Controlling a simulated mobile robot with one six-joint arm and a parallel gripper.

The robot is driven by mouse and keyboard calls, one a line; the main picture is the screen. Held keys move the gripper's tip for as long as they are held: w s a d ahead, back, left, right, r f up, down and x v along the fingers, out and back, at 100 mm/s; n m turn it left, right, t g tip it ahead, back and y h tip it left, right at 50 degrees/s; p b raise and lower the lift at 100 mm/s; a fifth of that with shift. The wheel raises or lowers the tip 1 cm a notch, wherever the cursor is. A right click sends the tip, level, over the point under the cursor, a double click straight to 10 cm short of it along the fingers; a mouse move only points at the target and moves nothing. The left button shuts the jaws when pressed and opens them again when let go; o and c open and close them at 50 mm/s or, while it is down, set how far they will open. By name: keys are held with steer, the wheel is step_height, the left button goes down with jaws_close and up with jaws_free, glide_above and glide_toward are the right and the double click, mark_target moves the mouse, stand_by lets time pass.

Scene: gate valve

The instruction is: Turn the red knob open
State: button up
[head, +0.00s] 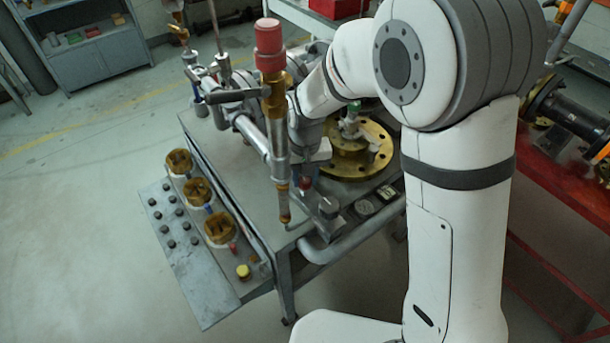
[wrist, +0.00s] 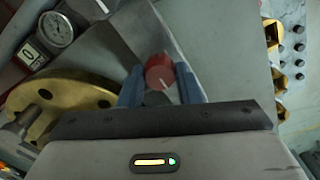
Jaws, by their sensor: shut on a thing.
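The red knob (wrist: 160,72) has a white pointer line and shows in the wrist view between the two blue fingers of my gripper (wrist: 159,82). The fingers are shut on the knob, one on each side. The white line runs upright, leaning slightly, in the wrist view. In the head view my gripper is low over the front of the grey bench (head: 250,165), and only a small red patch (head: 305,183) shows there. My wrist hides most of that area in the head view.
A tall pipe with a red cap (head: 269,45) stands close to my wrist. A brass flange (head: 372,160) lies on the bench to the right. A round gauge (wrist: 56,29) is near the knob. A panel (head: 178,245) with brass valves is at left.

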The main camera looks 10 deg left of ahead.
steer(key=c, duration=0.3)
steer(key=shift+c, duration=0.2)
steer(key=shift+n, duration=0.4)
steer(key=n, duration=0.3)
steer(key=shift+b, duration=0.3)
steer(key=n, duration=0.4)
steer(key=shift+n+b, duration=0.3)
steer(key=n, duration=0.4)
steer(key=shift+n, duration=0.3)
steer(key=n, duration=0.4)
steer(key=shift+n+b, duration=0.35)
steer(key=shift+n, duration=0.05)
steer(key=o, duration=1)
steer(key=shift+c, duration=0.2)
